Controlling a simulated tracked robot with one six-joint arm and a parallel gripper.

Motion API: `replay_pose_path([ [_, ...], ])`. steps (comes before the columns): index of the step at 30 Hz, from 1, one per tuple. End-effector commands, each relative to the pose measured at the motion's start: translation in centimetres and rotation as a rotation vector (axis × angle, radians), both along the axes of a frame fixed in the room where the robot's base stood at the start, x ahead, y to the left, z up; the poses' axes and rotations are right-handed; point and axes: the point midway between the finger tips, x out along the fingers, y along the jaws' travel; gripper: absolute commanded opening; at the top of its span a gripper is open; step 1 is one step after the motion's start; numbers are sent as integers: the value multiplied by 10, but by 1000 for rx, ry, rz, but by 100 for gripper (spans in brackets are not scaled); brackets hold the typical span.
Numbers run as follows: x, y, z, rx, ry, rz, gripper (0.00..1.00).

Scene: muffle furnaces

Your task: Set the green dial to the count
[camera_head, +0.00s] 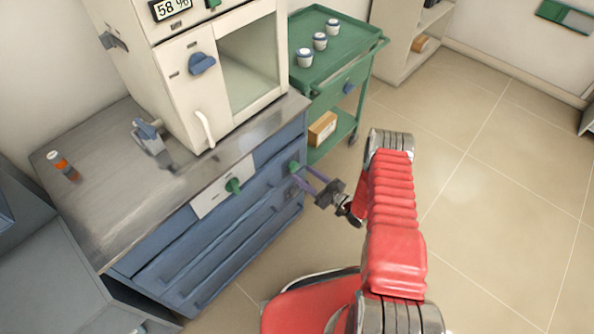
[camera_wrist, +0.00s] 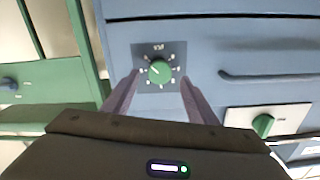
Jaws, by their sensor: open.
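The green dial (camera_wrist: 160,71) sits on a dark square plate (camera_wrist: 145,50) with white marks around it, on the blue cabinet front. Its pale pointer mark appears to point to the upper left; the numerals are too small to read. In the head view the dial (camera_head: 294,167) is partly beside my fingers at the cabinet's right end. My gripper (camera_head: 303,175) is open and faces the dial. In the wrist view its two purple fingers (camera_wrist: 160,80) stand left and right of the dial, apart from it as seen. Three white cups (camera_head: 319,41) stand on the green cart.
Another green knob (camera_head: 233,185) is on a white panel of the blue cabinet (camera_head: 215,245). A furnace (camera_head: 185,60) with a blue knob and a white handle stands on the worktop. The green cart (camera_head: 345,45) is close by; the floor to the right is clear.

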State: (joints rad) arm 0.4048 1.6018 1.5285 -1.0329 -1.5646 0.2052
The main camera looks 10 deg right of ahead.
Motion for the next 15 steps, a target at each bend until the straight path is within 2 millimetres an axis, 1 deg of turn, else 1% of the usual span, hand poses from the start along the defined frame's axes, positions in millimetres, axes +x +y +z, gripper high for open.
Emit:
replay_pose_path([
  [1, 6, 6, 0, -1, -2, 3, 52],
  [6, 24, 18, 0, 0, -2, 2, 52],
  [10, 31, 23, 0, 0, 0, 1, 52],
  [15, 33, 24, 0, 1, 1, -1, 52],
])
